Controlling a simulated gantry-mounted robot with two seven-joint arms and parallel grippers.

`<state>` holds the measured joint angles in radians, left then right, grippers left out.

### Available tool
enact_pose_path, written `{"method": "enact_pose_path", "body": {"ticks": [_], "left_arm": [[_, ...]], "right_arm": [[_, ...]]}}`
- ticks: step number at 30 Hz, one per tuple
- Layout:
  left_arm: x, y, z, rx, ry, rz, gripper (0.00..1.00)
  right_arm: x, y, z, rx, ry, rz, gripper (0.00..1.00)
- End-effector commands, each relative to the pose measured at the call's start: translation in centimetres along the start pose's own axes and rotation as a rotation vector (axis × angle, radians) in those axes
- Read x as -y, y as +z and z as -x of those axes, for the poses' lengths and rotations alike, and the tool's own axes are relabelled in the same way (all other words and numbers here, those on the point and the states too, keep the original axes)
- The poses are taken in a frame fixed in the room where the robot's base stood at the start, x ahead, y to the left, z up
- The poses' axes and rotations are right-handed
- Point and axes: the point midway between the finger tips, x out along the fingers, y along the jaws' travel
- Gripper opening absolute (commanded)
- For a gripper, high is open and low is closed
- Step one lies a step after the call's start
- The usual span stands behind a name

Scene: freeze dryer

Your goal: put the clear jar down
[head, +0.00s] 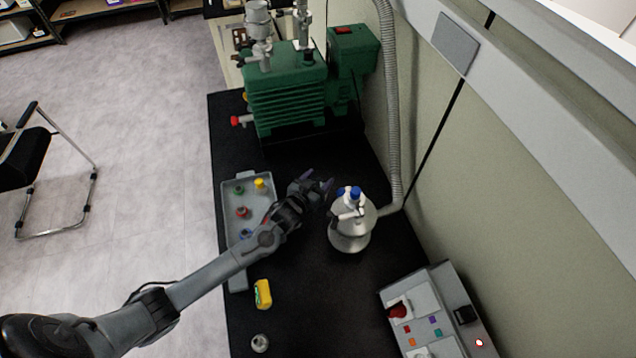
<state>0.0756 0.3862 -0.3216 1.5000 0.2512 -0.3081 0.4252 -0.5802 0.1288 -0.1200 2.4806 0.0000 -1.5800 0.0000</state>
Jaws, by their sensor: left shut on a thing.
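My left gripper (319,185) reaches over the black bench from the lower left, with its purple-tipped fingers pointing to the upper right. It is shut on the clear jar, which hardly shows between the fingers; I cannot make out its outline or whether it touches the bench. The gripper is just left of and behind a round metal vessel (350,238) with blue-topped valves. My right gripper is not in view.
A grey tray (236,283) with several coloured-capped items lies partly under my left arm. A yellow item (263,294) and a small greyish vessel (260,343) stand nearer. A green pump (287,100) is behind, a control box (430,315) front right. Bare bench (315,305) lies in front.

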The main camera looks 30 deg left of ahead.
Motion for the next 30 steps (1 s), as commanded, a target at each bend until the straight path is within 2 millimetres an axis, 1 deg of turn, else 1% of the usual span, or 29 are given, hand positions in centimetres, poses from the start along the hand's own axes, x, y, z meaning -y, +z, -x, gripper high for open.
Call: {"method": "enact_pose_path", "body": {"ticks": [1, 3, 11, 15, 16, 20, 30], "left_arm": [[-0.03, 0.64, -0.21, 0.0, 0.001, 0.0, 0.33], [-0.04, 0.98, -0.3, -0.001, 0.001, -0.001, 0.33], [-0.04, 1.0, -0.3, -0.001, 0.001, 0.0, 0.33], [-0.04, 1.41, -0.42, -0.001, 0.0, 0.001, 0.33], [-0.04, 1.29, -0.39, -0.001, 0.001, 0.0, 0.67], [-0.04, 1.3, -0.38, -0.001, 0.001, 0.0, 0.87], [-0.02, 1.08, -0.32, -0.001, 0.0, 0.0, 0.88]], "right_arm": [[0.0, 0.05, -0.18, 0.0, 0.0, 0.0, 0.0], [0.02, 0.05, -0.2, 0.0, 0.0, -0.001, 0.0], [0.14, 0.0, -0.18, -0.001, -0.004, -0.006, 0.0], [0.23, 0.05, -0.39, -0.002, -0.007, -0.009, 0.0], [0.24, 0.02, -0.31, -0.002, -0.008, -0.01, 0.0], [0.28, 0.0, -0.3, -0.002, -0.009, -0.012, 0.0], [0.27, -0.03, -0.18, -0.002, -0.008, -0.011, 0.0]]}}
